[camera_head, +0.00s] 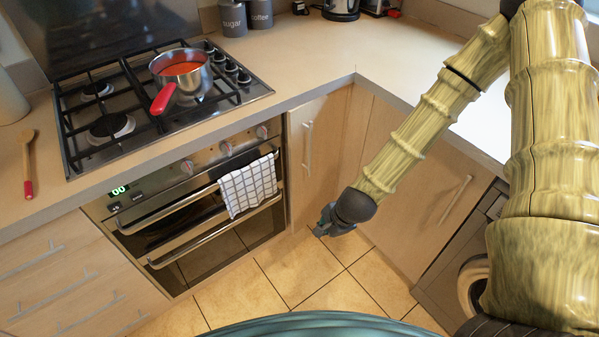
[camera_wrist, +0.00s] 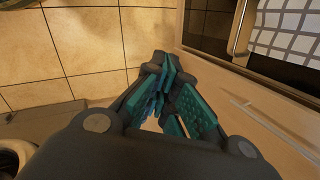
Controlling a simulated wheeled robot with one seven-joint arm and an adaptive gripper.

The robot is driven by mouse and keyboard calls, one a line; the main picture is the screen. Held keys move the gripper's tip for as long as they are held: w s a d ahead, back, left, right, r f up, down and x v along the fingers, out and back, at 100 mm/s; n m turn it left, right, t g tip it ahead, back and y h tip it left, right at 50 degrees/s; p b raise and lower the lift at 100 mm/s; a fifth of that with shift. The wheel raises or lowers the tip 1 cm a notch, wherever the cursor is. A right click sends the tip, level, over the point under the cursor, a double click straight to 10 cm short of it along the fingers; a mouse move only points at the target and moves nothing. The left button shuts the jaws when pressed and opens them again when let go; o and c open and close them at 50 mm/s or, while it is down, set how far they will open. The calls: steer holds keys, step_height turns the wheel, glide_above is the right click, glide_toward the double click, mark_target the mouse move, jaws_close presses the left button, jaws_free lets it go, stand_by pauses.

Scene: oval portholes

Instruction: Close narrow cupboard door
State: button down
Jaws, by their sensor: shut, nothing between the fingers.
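The narrow cupboard door (camera_head: 325,125) is a pale wood panel with an upright bar handle (camera_head: 308,148), between the oven and the inner corner. In the head view it looks nearly flush with the units; I cannot tell whether a small gap remains. In the wrist view, the door (camera_wrist: 215,78) runs along the right side, with its pale edge and handle (camera_wrist: 268,116) showing. My gripper (camera_head: 321,231) is low in front of the door's lower right part, above the floor. Its teal fingers (camera_wrist: 163,80) are shut and empty, close beside the door; contact is unclear.
The oven (camera_head: 205,215) has bar handles and a checked towel (camera_head: 248,186) to the door's left. Another cupboard (camera_head: 425,195) with a handle stands at the right, beside a front-loading machine (camera_head: 470,285). The tiled floor (camera_head: 295,270) is clear.

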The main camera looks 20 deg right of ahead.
mark_target(290, 155)
steer(key=w+d+r+m+t+y+b, duration=0.1)
steer(key=w+d+r+m+t+b, duration=0.15)
steer(key=w+r+m+b, duration=0.35)
steer(key=w+d+r+m+t+y+b, duration=0.1)
steer(key=w+d+r+m+t+b, duration=0.15)
steer(key=w+m+b, duration=0.4)
steer(key=shift+m, duration=0.45)
steer(key=shift+w+a+f, duration=0.8)
steer(key=shift+w+f, duration=0.25)
steer(key=shift+w, duration=1.1)
steer(key=shift+w+a+f, duration=0.8)
steer(key=shift+w+f, duration=0.2)
steer(key=shift+w, duration=1.1)
steer(key=shift+w+a+f, duration=0.8)
steer(key=shift+w+f, duration=0.25)
steer(key=shift+w, duration=1.1)
steer(key=shift+m, duration=0.3)
steer(key=w+a+b, duration=0.1)
steer(key=w+a, duration=0.1)
steer(key=w, duration=0.1)
steer(key=shift+w+a+f+b, duration=0.1)
steer(key=shift+w+f+b, duration=0.1)
steer(key=shift+b, duration=0.15)
steer(key=shift+w+r, duration=0.15)
steer(key=shift+r, duration=0.2)
